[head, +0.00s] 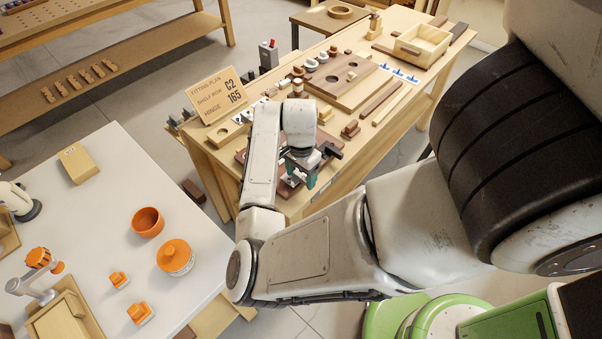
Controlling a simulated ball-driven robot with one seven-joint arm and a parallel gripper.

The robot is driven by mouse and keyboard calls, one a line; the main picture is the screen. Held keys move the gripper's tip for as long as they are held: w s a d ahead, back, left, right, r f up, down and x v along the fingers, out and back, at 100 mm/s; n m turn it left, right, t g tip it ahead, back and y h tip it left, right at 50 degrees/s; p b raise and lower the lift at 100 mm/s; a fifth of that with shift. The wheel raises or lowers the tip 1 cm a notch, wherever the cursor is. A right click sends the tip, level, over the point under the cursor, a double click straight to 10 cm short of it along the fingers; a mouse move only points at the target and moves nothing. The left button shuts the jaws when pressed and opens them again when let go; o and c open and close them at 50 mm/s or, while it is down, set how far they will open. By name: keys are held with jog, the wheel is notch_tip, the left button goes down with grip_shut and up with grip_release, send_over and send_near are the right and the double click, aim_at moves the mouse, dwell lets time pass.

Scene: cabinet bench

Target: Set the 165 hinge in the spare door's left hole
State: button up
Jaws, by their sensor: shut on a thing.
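My gripper (301,182) points down over the front left part of the bench, above a dark brown board (243,157). Its teal fingers are shut on a small pale metal piece (290,181) that looks like a hinge. The fingers and arm hide most of it, and I cannot read a number on it or tell whether it touches the board. A larger brown board (345,92) with two round holes lies further back on the bench, apart from my gripper. I cannot tell for sure which board is the spare door.
A sign (217,95) reads "Fitting plan, shelf row C2, hinge 165". Several small cups and blocks stand behind the larger board. An open wooden box (421,46) stands at the back right. A white table (100,200) with orange pots is at left.

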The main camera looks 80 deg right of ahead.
jog(key=shift+f+b, duration=0.35)
jog(key=shift+f, duration=0.25)
dwell(0.4)
jog(key=o, duration=0.9)
jog(key=shift+c, duration=0.2)
jog(key=shift+o, duration=0.3)
jog(key=shift+r, duration=0.1)
jog(key=shift+r+p, duration=3.4)
jog(key=shift+r, duration=0.3)
